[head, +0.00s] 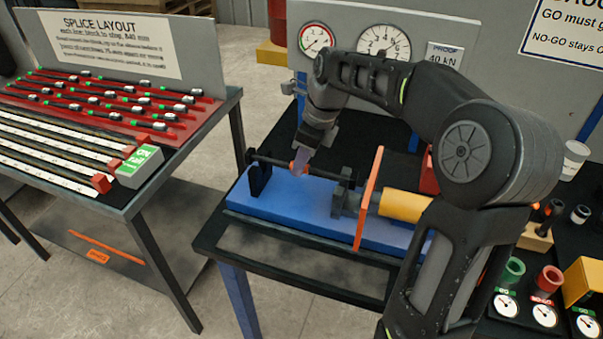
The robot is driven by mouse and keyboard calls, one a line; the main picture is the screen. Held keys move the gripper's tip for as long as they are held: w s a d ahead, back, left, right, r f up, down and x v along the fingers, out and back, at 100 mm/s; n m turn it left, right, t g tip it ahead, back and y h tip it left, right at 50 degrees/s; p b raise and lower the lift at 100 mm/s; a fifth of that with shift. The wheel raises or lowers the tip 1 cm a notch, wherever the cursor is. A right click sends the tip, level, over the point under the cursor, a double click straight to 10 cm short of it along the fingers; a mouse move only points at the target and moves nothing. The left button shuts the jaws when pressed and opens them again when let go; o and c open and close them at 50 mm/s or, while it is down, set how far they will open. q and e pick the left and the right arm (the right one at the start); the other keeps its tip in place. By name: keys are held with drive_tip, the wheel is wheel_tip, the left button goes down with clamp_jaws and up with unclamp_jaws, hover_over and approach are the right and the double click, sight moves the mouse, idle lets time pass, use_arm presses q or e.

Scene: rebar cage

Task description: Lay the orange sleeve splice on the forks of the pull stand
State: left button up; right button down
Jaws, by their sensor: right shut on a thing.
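The orange sleeve splice (297,169) is an orange sleeve at the middle of a dark bar. My right gripper (302,163) is shut on it from above, and the fingers hide part of the sleeve. The pull stand (290,212) has a blue base, a black fork (259,180) at its left and a grey fork block (343,186) at its right. The bar spans from the left fork towards the right one, at about the height of their tops. I cannot tell whether it rests in both forks. My left gripper is not in view.
An orange upright plate (368,200) and a yellow cylinder (404,205) stand at the right of the pull stand. Gauges (383,42) are on the panel behind. A splice layout table (110,120) is at the left. Gauge blocks (545,309) are at the lower right.

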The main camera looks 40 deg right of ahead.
sight(315, 170)
drive_tip(key=shift+f, duration=1.8)
drive_tip(key=shift+f, duration=0.2)
drive_tip(key=c, duration=1.3)
unclamp_jaws()
drive_tip(key=shift+r, duration=0.15)
drive_tip(key=v, duration=1.2)
drive_tip(key=shift+s, duration=0.1)
